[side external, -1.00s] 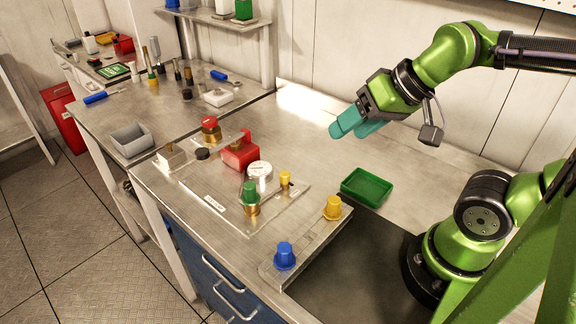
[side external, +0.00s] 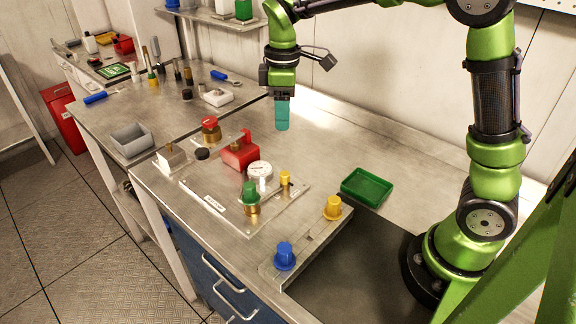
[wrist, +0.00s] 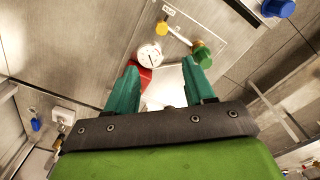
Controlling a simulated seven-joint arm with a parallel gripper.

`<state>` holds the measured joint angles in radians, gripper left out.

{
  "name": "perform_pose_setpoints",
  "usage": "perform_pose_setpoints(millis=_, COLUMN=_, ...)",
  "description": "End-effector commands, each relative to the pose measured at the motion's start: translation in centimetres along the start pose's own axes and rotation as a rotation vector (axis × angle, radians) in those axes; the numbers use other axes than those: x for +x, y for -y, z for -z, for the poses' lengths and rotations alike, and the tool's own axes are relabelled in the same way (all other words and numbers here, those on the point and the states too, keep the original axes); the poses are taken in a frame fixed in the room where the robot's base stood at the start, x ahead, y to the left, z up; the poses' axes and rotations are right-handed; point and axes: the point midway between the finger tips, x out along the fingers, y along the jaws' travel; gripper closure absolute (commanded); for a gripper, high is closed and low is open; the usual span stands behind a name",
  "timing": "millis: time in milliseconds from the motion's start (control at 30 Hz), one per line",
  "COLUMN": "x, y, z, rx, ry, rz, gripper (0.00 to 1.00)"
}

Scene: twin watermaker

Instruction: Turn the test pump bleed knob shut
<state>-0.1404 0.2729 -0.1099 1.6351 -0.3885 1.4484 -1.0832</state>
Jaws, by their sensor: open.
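The pump plate (side external: 222,208) carries a red block (side external: 241,153) with an upright handle, a white dial gauge (side external: 260,170), a green knob (side external: 250,192) on a brass stem, and a small yellow knob (side external: 285,178). I cannot tell which knob is the bleed knob. In the wrist view the small yellow knob (wrist: 161,28), gauge (wrist: 149,53) and green knob (wrist: 202,54) lie beyond my fingertips. My gripper (side external: 282,128) points down, open and empty, above the bench behind the plate. Its teal fingers are spread in the wrist view (wrist: 164,66), touching no knob.
A rail in front holds a blue knob (side external: 285,256) and a larger yellow knob (side external: 333,207). A green tray (side external: 367,187) stands to the right. A red-topped brass fitting (side external: 211,129) stands left of the red block. The bench behind the plate is clear.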

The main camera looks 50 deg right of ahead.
Motion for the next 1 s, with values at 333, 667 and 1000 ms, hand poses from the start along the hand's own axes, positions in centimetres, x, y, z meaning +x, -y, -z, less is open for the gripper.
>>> perform_pose_setpoints(millis=333, x=1.8, y=0.3, z=-0.3, rx=-0.097, ry=0.013, rz=0.014, gripper=0.47)
perform_pose_setpoints(millis=667, x=8.9, y=0.4, z=-0.4, rx=-0.094, ry=0.013, rz=0.015, gripper=0.47)
perform_pose_setpoints(millis=1000, x=15.0, y=0.4, z=-0.4, rx=-0.094, ry=0.011, rz=0.013, gripper=0.47)
